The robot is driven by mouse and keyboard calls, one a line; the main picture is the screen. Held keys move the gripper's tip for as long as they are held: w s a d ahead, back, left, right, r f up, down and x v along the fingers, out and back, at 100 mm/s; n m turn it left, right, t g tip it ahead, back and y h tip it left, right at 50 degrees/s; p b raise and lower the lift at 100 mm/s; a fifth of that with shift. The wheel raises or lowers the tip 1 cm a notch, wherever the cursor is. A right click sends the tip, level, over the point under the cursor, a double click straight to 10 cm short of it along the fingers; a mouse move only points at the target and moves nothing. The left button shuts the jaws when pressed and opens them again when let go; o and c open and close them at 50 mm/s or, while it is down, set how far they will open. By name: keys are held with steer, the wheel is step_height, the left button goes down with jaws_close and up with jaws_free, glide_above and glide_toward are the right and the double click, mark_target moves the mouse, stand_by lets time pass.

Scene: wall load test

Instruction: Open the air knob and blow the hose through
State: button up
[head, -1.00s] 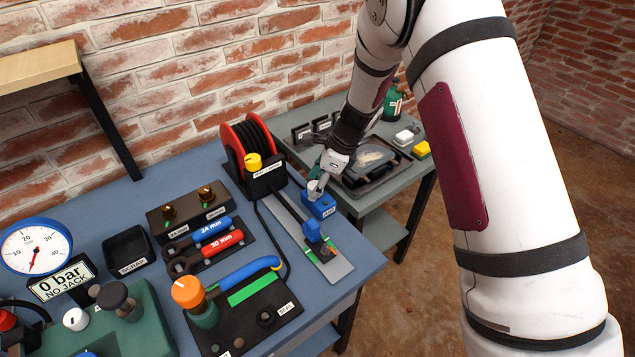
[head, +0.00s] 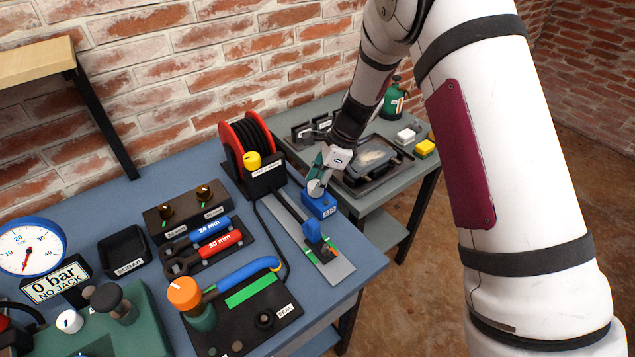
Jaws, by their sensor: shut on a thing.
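The blue box labelled AIR (head: 320,206) stands near the right edge of the blue bench. My gripper (head: 317,186) comes down on its top and is shut on the air knob, a pale knob mostly hidden by the fingers. How far the knob is turned cannot be told. A black hose (head: 247,136) is wound on a red reel (head: 229,142) behind and left of the gripper. A thin black line runs from the reel towards a blue curved tube (head: 247,272) on the dark plate.
A grey rail plate with a blue block (head: 313,231) lies in front of the AIR box. Wrenches (head: 205,243), an orange knob (head: 184,292) and a gauge (head: 30,246) fill the left. A grey side table (head: 385,196) holds a black tray.

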steer(key=n+b, duration=0.1)
steer(key=n+g+b, duration=0.1)
steer(key=n, duration=0.1)
steer(key=shift+w+f+n, duration=0.15)
steer(key=shift+w+n, duration=0.05)
steer(key=shift+n, duration=0.1)
steer(key=n+g+b, duration=0.1)
steer(key=n, duration=0.1)
steer(key=n+h+b, duration=0.1)
steer(key=n, duration=0.1)
steer(key=shift+n+g+b, duration=0.3)
steer(key=shift+g+b, duration=0.1)
steer(key=n+g+h+b, duration=0.1)
steer(key=n, duration=0.2)
steer(key=shift+w+a+b, duration=0.1)
steer(key=shift+b, duration=0.2)
steer(key=shift+n+g+h+b, duration=0.3)
steer(key=shift+n+h+b, duration=0.3)
steer(key=shift+n, duration=1.4)
steer(key=o, duration=1.2)
steer(key=shift+c, duration=0.2)
